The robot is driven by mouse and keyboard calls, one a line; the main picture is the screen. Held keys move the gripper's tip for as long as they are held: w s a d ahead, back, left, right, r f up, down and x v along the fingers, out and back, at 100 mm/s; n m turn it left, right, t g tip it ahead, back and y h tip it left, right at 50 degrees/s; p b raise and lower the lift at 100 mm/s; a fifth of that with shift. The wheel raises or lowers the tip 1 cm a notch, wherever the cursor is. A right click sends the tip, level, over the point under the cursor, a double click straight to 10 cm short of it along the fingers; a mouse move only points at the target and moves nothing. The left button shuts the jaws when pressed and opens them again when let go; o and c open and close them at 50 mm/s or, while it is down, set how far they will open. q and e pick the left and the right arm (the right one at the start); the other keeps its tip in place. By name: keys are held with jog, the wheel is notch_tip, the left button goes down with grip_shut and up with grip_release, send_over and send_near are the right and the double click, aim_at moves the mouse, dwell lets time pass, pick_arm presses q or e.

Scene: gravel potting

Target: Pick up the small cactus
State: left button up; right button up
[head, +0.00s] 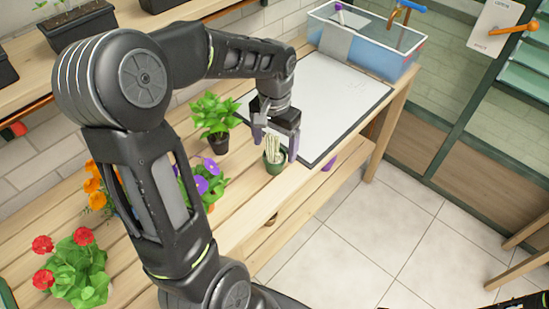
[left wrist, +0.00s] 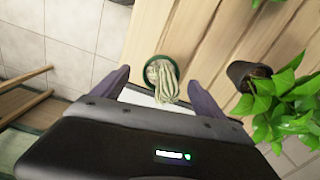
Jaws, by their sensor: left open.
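The small cactus (head: 272,150) is pale green and ribbed, in a dark green pot (head: 275,165) near the front edge of the wooden bench. In the left wrist view the cactus (left wrist: 162,80) stands between and a little beyond the fingertips, with the green rim of its pot around it. My left gripper (head: 275,143) is open above the cactus, one finger on each side; it also shows in the left wrist view (left wrist: 158,78). I cannot tell whether the fingers touch the pot. My right gripper is not clearly in view.
A leafy plant in a black pot (head: 217,142) stands left of the cactus. Purple (head: 203,180), orange (head: 95,188) and red (head: 75,262) flowers stand further left. A white board (head: 325,95) lies on the bench behind, with a blue-sided tank (head: 365,50) at the far end.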

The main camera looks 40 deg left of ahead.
aim_at(274, 156)
pick_arm(q)
notch_tip(274, 156, down, 5)
jog(key=shift+a+r+p, duration=0.1)
jog(key=shift+p, duration=0.2)
jog(key=shift+c, duration=0.3)
jog(key=c, duration=1.6)
